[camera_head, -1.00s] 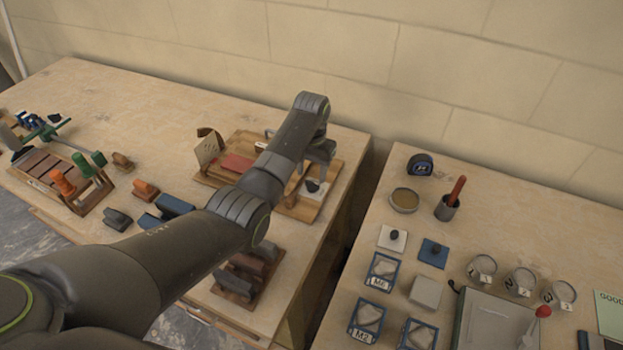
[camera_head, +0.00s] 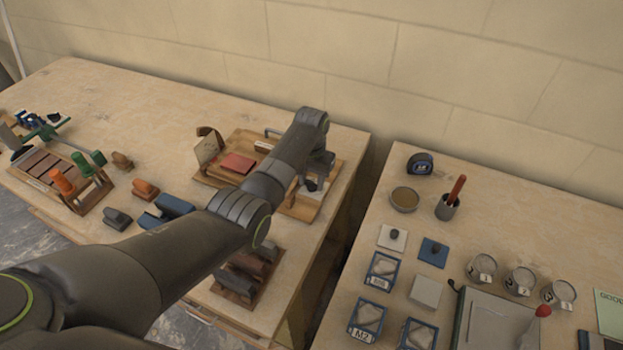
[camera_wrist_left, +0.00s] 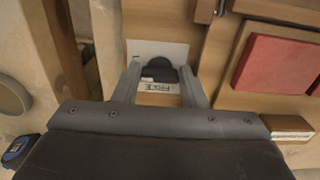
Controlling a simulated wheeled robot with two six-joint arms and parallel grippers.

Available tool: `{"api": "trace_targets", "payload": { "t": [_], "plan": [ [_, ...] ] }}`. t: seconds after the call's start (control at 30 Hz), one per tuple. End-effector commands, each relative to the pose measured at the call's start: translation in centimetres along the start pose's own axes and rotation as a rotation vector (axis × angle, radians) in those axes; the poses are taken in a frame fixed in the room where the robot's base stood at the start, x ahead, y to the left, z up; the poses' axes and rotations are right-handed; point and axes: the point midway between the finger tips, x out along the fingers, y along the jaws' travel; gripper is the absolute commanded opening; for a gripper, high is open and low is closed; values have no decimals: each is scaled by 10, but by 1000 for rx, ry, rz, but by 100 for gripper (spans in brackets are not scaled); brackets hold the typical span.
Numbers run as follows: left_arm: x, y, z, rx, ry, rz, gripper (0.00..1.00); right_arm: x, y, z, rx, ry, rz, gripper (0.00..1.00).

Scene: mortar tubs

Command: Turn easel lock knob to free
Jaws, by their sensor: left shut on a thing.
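The easel's lock knob (camera_wrist_left: 159,70) is a dark knob on a white plate (camera_wrist_left: 174,50) with a printed label along its edge. My left gripper (camera_wrist_left: 161,78) has a finger on each side of the knob and is shut on it. In the head view, my left gripper (camera_head: 314,180) is over the right part of the wooden easel board (camera_head: 303,211), and my arm hides part of the board. The label is too small to read, so I cannot tell the knob's setting. My right gripper is not in view.
A red block (camera_head: 238,162) lies on the board, left of my arm. An orange-and-green-handled rack (camera_head: 85,195) stands farther left. A gap separates this table from the right table, which holds a tape measure (camera_head: 420,164), a cup (camera_head: 447,208) and several jars.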

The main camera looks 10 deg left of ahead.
Motion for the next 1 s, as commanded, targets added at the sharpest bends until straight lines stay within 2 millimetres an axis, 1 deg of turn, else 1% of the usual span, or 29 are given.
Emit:
{"api": "trace_targets", "payload": {
  "t": [0.17, 0.37, 0.7, 1.0],
  "plan": [
    [-1, 0, 0, -22, 0, 1, 15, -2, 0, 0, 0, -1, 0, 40],
    [-3, 1, 0, -111, -1, 1, 15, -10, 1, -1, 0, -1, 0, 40],
    [-3, 2, 0, -402, -2, 0, 15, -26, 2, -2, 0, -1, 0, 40],
    [-3, 3, -2, -687, 0, 0, 15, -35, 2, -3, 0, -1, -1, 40]
  ]
}}
